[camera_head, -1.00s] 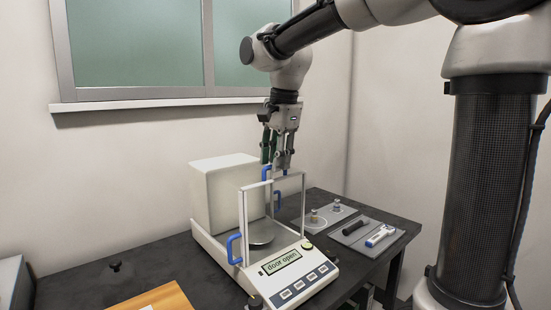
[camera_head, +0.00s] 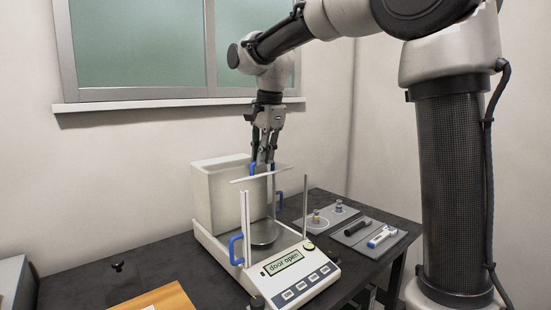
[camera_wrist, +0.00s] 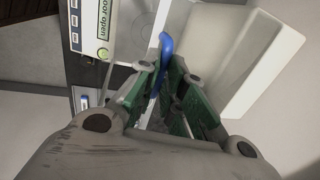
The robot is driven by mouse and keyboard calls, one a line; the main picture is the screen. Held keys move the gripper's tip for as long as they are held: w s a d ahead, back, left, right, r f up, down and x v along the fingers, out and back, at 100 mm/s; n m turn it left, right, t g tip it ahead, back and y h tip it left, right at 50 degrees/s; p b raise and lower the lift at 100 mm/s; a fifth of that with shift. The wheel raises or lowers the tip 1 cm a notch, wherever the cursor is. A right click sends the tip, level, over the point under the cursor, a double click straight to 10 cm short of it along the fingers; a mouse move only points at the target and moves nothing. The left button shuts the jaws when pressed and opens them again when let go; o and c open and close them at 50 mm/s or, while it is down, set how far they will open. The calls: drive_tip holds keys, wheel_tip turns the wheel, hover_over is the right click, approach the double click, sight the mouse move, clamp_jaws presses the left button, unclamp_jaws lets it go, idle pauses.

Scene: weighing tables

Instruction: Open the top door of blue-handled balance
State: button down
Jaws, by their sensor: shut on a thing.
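The balance (camera_head: 258,274) is a white scale with a large white housing (camera_head: 215,190) at its back, a round metal pan (camera_head: 263,233) and a display reading "door open". Its top door shows as a thin white front edge (camera_head: 243,180), set back from the tops of the front posts. My gripper (camera_head: 263,164) is above the back of the balance, pointing down, shut on the top door's blue handle (camera_head: 253,168). In the wrist view the blue handle (camera_wrist: 166,50) shows at the fingertips. Blue handles are also on the left side (camera_head: 235,250) and right side (camera_head: 279,200).
Grey mats to the right hold small weights (camera_head: 338,206), a black tool (camera_head: 357,226) and a white and blue device (camera_head: 382,237). A wooden board (camera_head: 160,302) lies at the front left, near a small black object (camera_head: 117,266). The window wall stands close behind.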

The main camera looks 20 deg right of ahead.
hover_over(244, 166)
drive_tip(key=shift+s+d, duration=0.15)
drive_tip(key=shift+s, duration=0.3)
drive_tip(key=c, duration=1.5)
unclamp_jaws()
drive_tip(key=shift+r, duration=0.1)
drive_tip(key=r, duration=0.4)
drive_tip(key=s+r, duration=0.1)
drive_tip(key=r, duration=0.2)
drive_tip(key=s+d+r, duration=0.1)
drive_tip(key=r, duration=0.3)
drive_tip(key=shift+s+r, duration=0.1)
drive_tip(key=shift+r, duration=0.2)
